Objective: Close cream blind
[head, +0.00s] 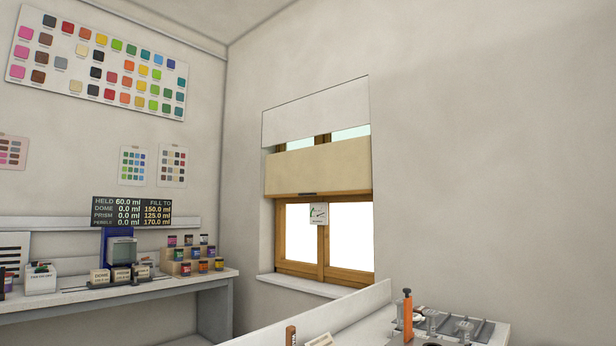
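The cream blind (318,168) hangs across the wooden-framed window (324,236) in the head view. It covers a band in the upper middle of the window. A narrow strip of glass shows above it, below a white panel (316,110). The lower part of the window is uncovered and bright. A small dark handle (307,194) sits at the blind's bottom edge. My gripper is not in view.
A white bench with a raised back edge (345,312) stands below and right of the window, holding an orange-handled tool (407,315) and metal fittings (455,327). A left shelf (190,285) carries jars and a display board (131,211). The wall right of the window is bare.

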